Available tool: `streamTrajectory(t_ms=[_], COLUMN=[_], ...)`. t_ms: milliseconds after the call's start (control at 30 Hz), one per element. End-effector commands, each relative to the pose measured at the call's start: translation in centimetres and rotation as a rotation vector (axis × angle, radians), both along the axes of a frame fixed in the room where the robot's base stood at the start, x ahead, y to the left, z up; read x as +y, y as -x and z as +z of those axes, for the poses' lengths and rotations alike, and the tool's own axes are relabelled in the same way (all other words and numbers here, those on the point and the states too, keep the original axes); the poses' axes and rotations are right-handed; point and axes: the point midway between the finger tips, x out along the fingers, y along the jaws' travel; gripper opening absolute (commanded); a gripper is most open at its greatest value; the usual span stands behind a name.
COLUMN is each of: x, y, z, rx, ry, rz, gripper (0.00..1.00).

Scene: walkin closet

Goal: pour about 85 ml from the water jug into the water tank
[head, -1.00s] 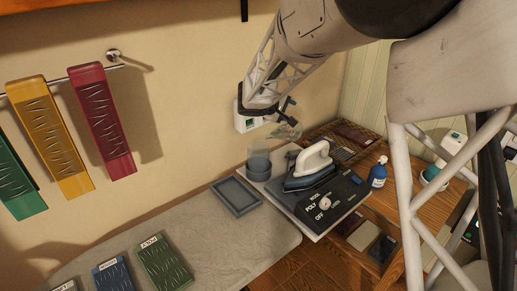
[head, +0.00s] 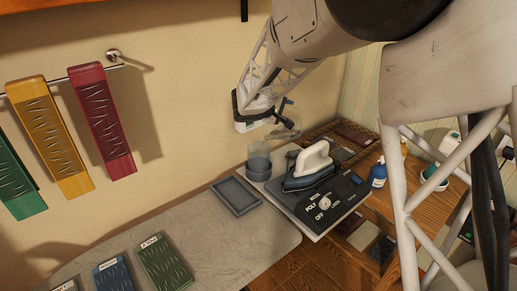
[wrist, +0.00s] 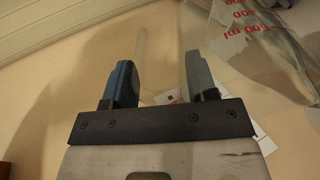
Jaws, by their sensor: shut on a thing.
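The water jug is clear, with red volume marks, and fills the upper right of the wrist view (wrist: 262,45). In the head view it is a faint clear shape (head: 287,132), tilted, below my gripper (head: 284,110). In the wrist view my gripper (wrist: 160,78) is shut on the jug's clear handle, which runs between the two fingers. The water tank (head: 258,163) is a clear cup in a grey holder at the back of the ironing station. The jug hangs above and to the right of it. I cannot make out a stream or the water levels.
A white iron (head: 310,165) stands on the dark station (head: 330,195) right beside the tank. An empty grey tray (head: 235,195) lies to the left. A blue bottle (head: 377,174) stands at right. The wall is close behind.

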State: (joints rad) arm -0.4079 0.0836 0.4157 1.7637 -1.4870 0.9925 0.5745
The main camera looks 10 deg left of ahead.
Motion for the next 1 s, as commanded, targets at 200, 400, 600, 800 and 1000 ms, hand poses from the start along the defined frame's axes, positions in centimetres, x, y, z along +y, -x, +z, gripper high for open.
streamTrajectory(t_ms=[200,400,600,800,1000], x=[0.07,0.13,0.20,0.28,0.36], y=[0.03,0.07,0.13,0.20,0.26], z=[0.09,0.15,0.21,0.28,0.35], rx=[-0.005,-0.010,-0.015,-0.021,-0.027], ry=[0.005,0.012,0.018,0.026,0.034], rz=[0.000,0.000,0.000,0.000,0.000], gripper=[0.12,0.12,0.12,0.12,0.12])
